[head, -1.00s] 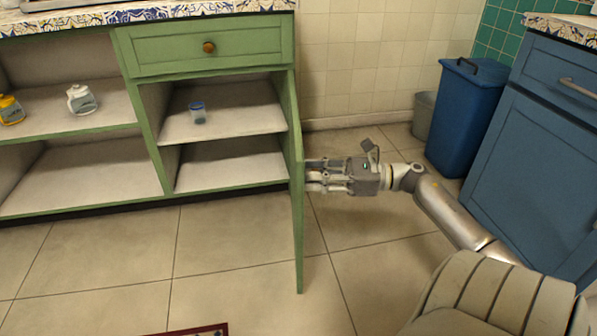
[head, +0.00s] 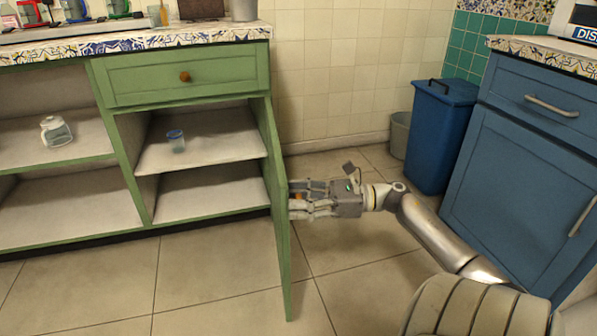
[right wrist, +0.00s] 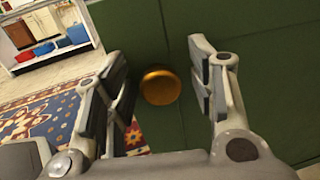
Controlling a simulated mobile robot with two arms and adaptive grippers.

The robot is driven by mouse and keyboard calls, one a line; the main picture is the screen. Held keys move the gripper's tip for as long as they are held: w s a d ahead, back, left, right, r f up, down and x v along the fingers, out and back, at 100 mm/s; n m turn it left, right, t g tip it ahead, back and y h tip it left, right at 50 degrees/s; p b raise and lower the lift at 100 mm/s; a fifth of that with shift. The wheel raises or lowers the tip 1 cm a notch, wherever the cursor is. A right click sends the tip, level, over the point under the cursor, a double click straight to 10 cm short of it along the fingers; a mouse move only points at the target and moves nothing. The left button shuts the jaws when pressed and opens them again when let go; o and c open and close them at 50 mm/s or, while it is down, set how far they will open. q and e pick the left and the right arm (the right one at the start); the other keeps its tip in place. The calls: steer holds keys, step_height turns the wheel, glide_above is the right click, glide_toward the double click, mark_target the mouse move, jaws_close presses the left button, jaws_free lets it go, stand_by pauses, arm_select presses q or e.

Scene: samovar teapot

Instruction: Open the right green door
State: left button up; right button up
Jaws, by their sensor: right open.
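The right green door (head: 277,215) stands swung out from the green cabinet (head: 182,78), seen nearly edge-on in the head view. The shelves behind it are exposed. My right gripper (head: 291,200) is at the door's outer face, on its right side. In the right wrist view the green door (right wrist: 250,40) fills the upper right, and its round brass knob (right wrist: 160,86) sits between the two spread fingers of my right gripper (right wrist: 162,90). The fingers are open, with gaps visible beside the knob. My left gripper is not in view.
A blue bin (head: 436,135) and a grey bin (head: 400,134) stand by the wall, near a blue cabinet (head: 520,175). A small blue cup (head: 176,141) and a glass jar (head: 56,131) sit on the shelves. The floor (head: 210,275) before the cabinet is clear.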

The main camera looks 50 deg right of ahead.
steer(key=v, duration=1.2)
